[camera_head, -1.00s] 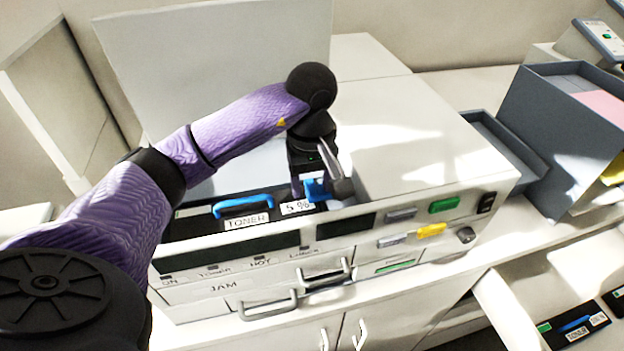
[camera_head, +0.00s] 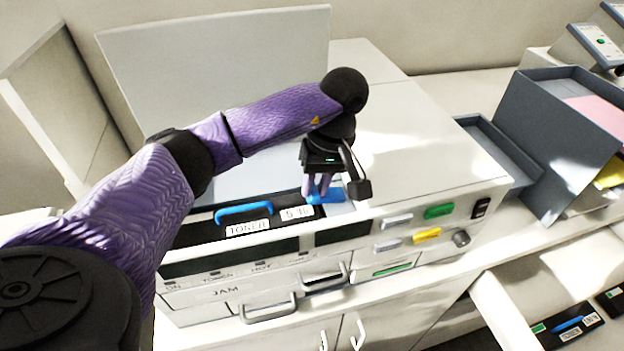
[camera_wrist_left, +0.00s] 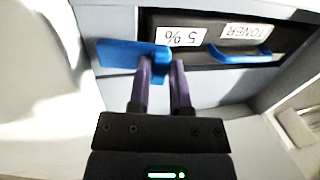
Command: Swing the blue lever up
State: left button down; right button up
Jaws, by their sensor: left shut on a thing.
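The blue lever (camera_head: 332,195) is in the printer's open top bay, just right of the toner cartridge. In the left wrist view the lever (camera_wrist_left: 118,54) lies flat, pointing left from its pivot end. My left gripper (camera_head: 318,196) reaches down into the bay and is shut on the lever near its pivot end. Its two purple fingers (camera_wrist_left: 162,72) show close together at the lever in the left wrist view. The fingertips partly hide that end. My right gripper is not in view.
The toner cartridge (camera_head: 205,235) with a blue handle (camera_head: 243,209) sits left of the lever. The printer's raised lid (camera_head: 215,75) stands behind. The control panel (camera_head: 425,225) with coloured buttons is at right. A grey box (camera_head: 545,150) stands further right. An open drawer (camera_head: 530,305) is at lower right.

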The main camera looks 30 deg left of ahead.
pick_arm(q)
jog(key=shift+w+d+r+g+y+p, duration=0.4)
jog(key=shift+r+g+y+p, duration=0.35)
jog(key=shift+p, duration=0.25)
jog(key=shift+w+d+g+y+p, duration=0.3)
jog(key=shift+w+g+y+p, duration=0.15)
jog(key=shift+g+y, duration=0.3)
jog(key=shift+g, duration=0.3)
jog(key=c, duration=0.5)
grip_release()
jog(key=shift+c, duration=0.2)
